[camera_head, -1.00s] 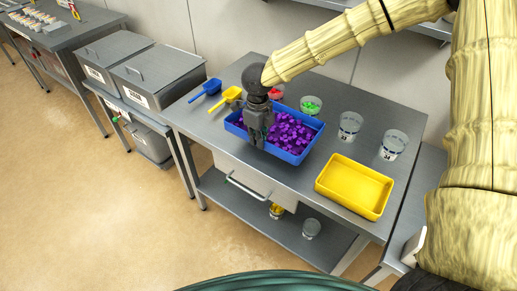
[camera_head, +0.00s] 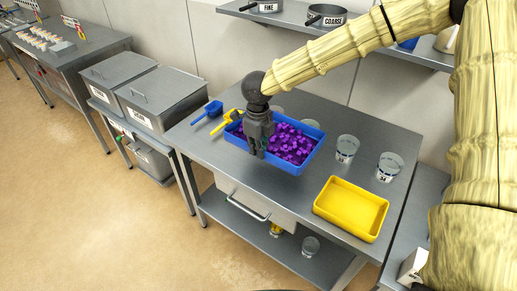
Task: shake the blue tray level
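The blue tray (camera_head: 300,166) holds a heap of purple pieces (camera_head: 290,143) and is in the head view, over the middle of the steel table. It looks raised a little above the tabletop and about level; the gap beneath it is hard to see. My gripper (camera_head: 257,154) points down at the tray's near left wall and appears shut on that wall. Its fingertips are small and partly dark against the tray.
A yellow tray (camera_head: 351,208) lies to the right on the table (camera_head: 240,170). Clear cups (camera_head: 346,149) stand behind and right, some partly hidden by the blue tray. A blue scoop (camera_head: 210,111) and a yellow scoop (camera_head: 230,119) lie left. A shelf (camera_head: 370,40) is above.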

